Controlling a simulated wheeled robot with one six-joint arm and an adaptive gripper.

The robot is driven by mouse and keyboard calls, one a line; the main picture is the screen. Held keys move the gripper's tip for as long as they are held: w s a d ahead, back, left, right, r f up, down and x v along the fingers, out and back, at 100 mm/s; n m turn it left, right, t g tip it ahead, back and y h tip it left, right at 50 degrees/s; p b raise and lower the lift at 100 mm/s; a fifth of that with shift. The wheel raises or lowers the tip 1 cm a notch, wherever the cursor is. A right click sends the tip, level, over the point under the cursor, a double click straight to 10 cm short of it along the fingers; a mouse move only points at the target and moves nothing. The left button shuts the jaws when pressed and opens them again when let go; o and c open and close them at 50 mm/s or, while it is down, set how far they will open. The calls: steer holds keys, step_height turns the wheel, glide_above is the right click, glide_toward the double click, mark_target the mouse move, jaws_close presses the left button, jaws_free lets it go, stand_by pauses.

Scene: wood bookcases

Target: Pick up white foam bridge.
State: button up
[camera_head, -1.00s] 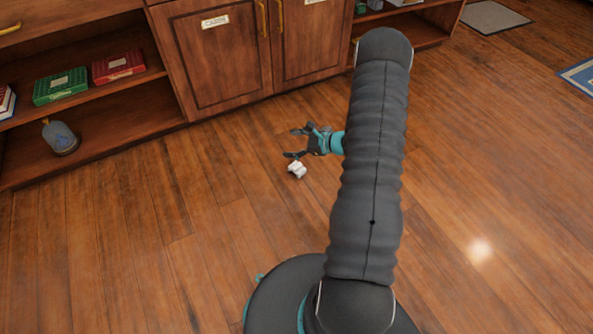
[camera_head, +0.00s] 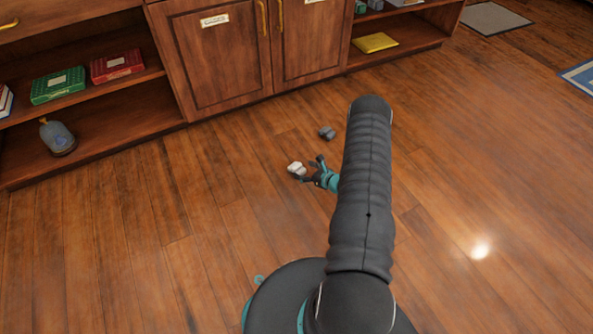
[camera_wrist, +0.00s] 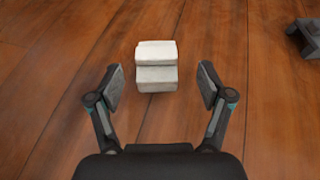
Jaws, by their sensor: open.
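The white foam bridge (camera_head: 296,168) lies on the wood floor in front of the cabinet. In the wrist view the white foam bridge (camera_wrist: 156,68) is a pale stepped block, centred between and slightly beyond the fingertips. My gripper (camera_head: 309,171) is low near the floor, just right of the bridge in the head view. In the wrist view my gripper (camera_wrist: 160,86) is open, with one finger on each side and a gap between each finger and the block. Nothing is held.
A grey block (camera_head: 327,133) lies on the floor behind the gripper; a dark grey piece (camera_wrist: 306,38) shows at the wrist view's upper right. The cabinet (camera_head: 222,60) and shelves stand at the back. Open floor (camera_head: 130,230) lies to the left.

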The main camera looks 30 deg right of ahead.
mark_target(293, 165)
steer(key=shift+a+b+x, duration=0.1)
steer(key=shift+b+x, duration=0.1)
steer(key=shift+x, duration=1.6)
steer(key=shift+a+b+x, duration=0.15)
steer(key=shift+b+x, duration=0.05)
steer(key=shift+x, duration=1.55)
steer(key=shift+r, duration=0.1)
steer(key=c, duration=0.9)
